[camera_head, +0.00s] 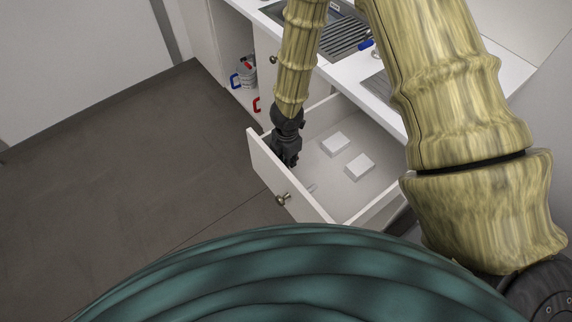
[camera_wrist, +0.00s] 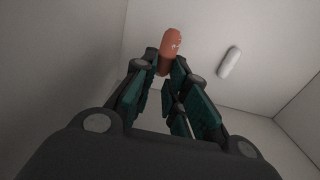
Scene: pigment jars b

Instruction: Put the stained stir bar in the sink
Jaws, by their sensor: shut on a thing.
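My gripper (camera_head: 287,158) is low inside the open drawer (camera_head: 262,165), near its front wall. In the wrist view its fingers (camera_wrist: 168,78) are shut on an orange-red stir bar (camera_wrist: 171,45), whose rounded end sticks out past the fingertips. A small pale mark shows on the bar. A white, clean-looking stir bar (camera_wrist: 230,62) lies apart on the drawer floor to the right. In the head view the held bar is hidden by the gripper. A grey metal sink unit with a ribbed drainer (camera_head: 345,38) is set in the counter, partly covered by my arm.
Two white blocks (camera_head: 335,143) (camera_head: 359,167) lie in the drawer to the right of my gripper. The drawer has a round knob (camera_head: 283,199). A blue-handled item (camera_head: 367,44) is on the counter. A jar (camera_head: 246,75) with coloured handles nearby stands in the open cabinet.

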